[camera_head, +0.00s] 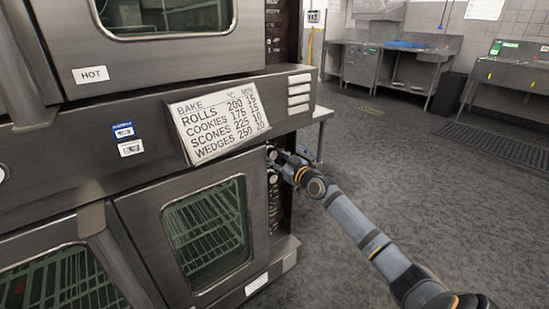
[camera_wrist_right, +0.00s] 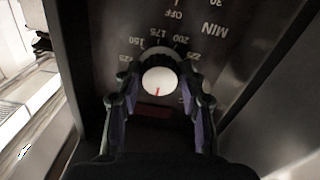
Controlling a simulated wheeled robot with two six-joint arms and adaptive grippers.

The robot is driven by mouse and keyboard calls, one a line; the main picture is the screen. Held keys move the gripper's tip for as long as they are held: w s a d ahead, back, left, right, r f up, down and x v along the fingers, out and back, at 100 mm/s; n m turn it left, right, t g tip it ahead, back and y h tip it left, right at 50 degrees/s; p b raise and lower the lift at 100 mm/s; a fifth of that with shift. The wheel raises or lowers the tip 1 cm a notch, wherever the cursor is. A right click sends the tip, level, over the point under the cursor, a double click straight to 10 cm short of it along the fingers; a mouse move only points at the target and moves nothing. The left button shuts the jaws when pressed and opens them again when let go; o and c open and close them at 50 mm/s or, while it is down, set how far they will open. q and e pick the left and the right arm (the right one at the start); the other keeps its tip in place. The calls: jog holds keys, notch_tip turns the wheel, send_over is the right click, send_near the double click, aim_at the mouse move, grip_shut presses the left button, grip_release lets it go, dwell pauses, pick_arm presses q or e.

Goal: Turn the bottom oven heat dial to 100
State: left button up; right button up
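The heat dial (camera_wrist_right: 158,82) has a round white face with a red mark pointing down in the right wrist view, on a dark panel with printed numbers including 150, 175, 200 and 225. My right gripper (camera_wrist_right: 159,74) has one finger on each side of this dial. I cannot tell whether the fingers press on it. In the head view my right gripper (camera_head: 279,160) is at the control strip right of the lower oven (camera_head: 160,190), and it partly hides the dials there. Another knob (camera_head: 272,178) shows just below the gripper. My left gripper is not in view.
A tilted baking chart (camera_head: 218,122) sticks out above the lower oven door, close to the right gripper. The upper oven (camera_head: 165,50) carries a HOT label. Open grey floor (camera_head: 430,200) lies to the right, with steel sinks and counters (camera_head: 400,60) at the back.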

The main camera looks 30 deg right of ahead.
jog(key=c, duration=0.5)
jog(key=shift+c, duration=0.2)
jog(key=shift+m, duration=0.3)
jog(key=m, duration=0.2)
jog(key=shift+m, duration=0.3)
jog(key=m, duration=0.2)
jog(key=shift+m+p, duration=0.35)
jog(key=shift+m, duration=0.05)
jog(key=m, duration=0.2)
jog(key=shift+r+m, duration=0.1)
jog(key=shift+m, duration=0.2)
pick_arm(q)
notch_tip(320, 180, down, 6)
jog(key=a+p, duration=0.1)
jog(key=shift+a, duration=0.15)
pick_arm(e)
jog(key=shift+m, duration=1.6)
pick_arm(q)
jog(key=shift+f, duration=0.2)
